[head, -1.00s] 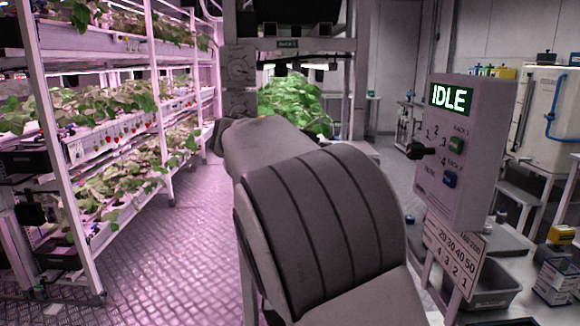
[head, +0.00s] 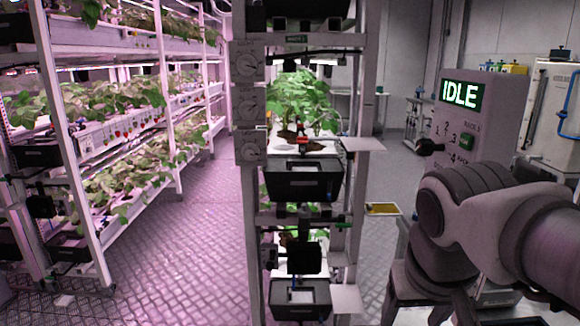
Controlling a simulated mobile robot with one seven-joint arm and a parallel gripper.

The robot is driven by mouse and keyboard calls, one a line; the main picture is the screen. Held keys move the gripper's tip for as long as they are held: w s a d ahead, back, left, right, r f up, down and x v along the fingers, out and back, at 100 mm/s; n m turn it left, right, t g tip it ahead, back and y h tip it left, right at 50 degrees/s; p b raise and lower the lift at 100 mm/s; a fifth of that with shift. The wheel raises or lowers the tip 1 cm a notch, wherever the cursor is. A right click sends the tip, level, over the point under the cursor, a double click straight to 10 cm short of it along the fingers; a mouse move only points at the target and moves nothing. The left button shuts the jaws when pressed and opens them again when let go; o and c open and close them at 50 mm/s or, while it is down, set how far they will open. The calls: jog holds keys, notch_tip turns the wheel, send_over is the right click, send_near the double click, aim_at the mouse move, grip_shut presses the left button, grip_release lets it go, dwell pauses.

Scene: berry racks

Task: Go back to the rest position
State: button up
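My arm shows at the lower right of the head view, folded, with its links over the lower part of the control panel (head: 487,100). My gripper is not visible in this view, so its opening cannot be seen. The panel's green screen reads IDLE. The rack (head: 247,190) in the centre is now unobstructed, with green plants inside, black bins (head: 290,181) on its front and round dials on its left post.
A long berry rack (head: 95,225) with several plant tiers stands along the left. The metal floor (head: 185,255) between the racks is clear. A yellow tray (head: 382,209) lies low behind the central rack's right side. A white tank (head: 556,105) stands at the far right.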

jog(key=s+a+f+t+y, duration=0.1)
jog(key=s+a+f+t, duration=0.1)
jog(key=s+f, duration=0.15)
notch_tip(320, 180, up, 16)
jog(key=p, duration=1.5)
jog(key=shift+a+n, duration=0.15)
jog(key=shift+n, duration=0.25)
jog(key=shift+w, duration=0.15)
